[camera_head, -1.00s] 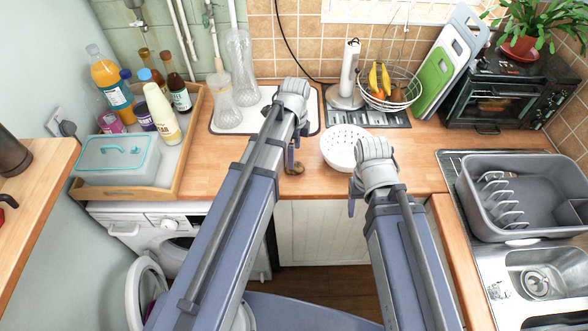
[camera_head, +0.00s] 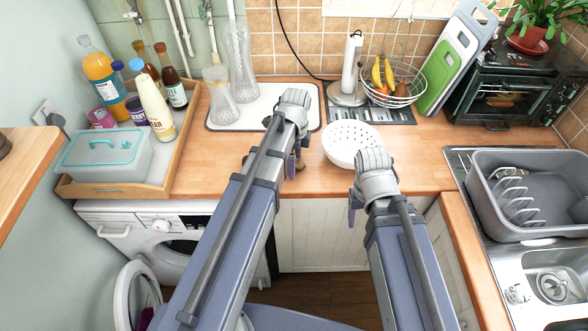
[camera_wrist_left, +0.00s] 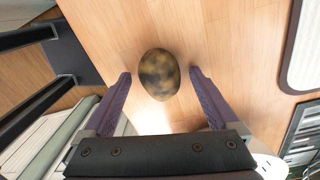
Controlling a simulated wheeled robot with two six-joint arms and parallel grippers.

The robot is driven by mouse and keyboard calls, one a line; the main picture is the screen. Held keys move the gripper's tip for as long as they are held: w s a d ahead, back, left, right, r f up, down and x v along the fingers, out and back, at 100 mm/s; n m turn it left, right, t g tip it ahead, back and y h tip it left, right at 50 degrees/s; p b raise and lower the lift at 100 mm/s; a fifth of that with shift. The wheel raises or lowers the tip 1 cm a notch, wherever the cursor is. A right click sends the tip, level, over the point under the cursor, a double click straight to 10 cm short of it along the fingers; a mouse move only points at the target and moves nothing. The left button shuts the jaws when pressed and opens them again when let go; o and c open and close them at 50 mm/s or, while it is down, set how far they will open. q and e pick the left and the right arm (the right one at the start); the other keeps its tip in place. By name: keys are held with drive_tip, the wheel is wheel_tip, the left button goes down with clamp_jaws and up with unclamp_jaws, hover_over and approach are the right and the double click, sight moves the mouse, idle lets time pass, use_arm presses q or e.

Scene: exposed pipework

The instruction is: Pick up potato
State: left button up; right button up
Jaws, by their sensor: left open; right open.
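The potato is a mottled brown and dark oval lying on the wooden counter. In the left wrist view the potato (camera_wrist_left: 159,74) sits between the tips of my left gripper (camera_wrist_left: 160,82), with a gap on both sides. The purple fingers are spread and not touching it. In the head view my left gripper (camera_head: 293,166) is low over the counter, and the potato (camera_head: 300,163) shows only partly behind it. My right gripper (camera_head: 353,205) is near the counter's front edge, largely hidden by its wrist; no object shows in it.
A white colander (camera_head: 350,140) stands just right of the left gripper. A white tray (camera_head: 262,117) with glass vases is behind it. A wooden tray (camera_head: 176,160) with bottles is at left. A wire fruit basket (camera_head: 395,97) and grey dish rack (camera_head: 540,195) are at right.

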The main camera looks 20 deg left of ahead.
use_arm(q)
drive_tip(key=shift+c, duration=0.2)
drive_tip(key=c, duration=1.4)
drive_tip(key=shift+r, duration=0.15)
drive_tip(key=shift+c, duration=0.2)
